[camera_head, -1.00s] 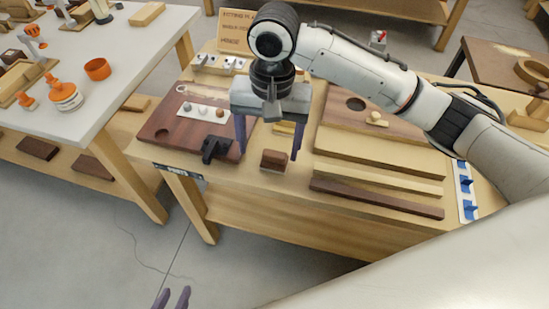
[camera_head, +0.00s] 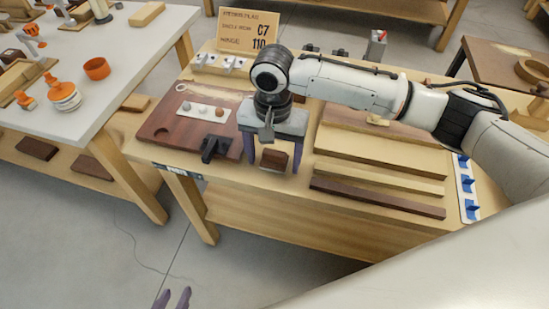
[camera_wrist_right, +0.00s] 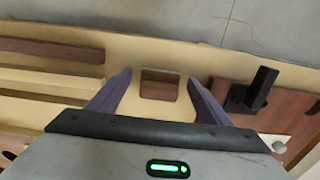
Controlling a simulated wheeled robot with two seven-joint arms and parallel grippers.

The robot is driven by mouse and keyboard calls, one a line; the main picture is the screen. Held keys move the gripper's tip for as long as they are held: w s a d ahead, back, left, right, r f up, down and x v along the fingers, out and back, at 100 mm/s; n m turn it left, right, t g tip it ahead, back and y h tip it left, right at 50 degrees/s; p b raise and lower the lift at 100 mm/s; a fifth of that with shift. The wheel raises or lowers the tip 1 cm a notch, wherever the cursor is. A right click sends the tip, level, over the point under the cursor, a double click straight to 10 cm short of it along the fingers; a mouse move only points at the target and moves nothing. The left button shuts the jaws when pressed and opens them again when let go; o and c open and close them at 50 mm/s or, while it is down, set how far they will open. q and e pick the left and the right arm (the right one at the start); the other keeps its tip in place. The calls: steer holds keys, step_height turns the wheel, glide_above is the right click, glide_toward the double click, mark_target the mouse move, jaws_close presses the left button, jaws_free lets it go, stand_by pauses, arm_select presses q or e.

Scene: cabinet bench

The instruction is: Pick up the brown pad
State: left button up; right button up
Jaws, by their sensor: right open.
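The brown pad (camera_head: 273,160) is a small dark brown block with a lighter edge, on the front part of the wooden bench. In the right wrist view the brown pad (camera_wrist_right: 159,84) shows between the two purple fingers. My right gripper (camera_head: 274,163) is open, pointing down, with one finger on each side of the pad. I see a gap between pad and each finger; it is not gripped. My right gripper also shows in its wrist view (camera_wrist_right: 158,78). My left gripper (camera_head: 173,298) shows only its purple tips at the bottom edge, apart and empty, away from the bench.
Light planks (camera_head: 370,175) and a dark strip (camera_head: 375,198) lie to the right. A sign (camera_head: 248,30) stands behind.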

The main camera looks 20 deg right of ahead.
mark_target(274, 156)
steer(key=shift+f, duration=0.1)
steer(key=c, duration=1.1)
steer(key=shift+c, duration=0.2)
step_height(274, 156, up, 10)
steer(key=shift+r+p, duration=0.1)
steer(key=shift+p, duration=0.25)
steer(key=o, duration=0.3)
steer(key=c, duration=0.5)
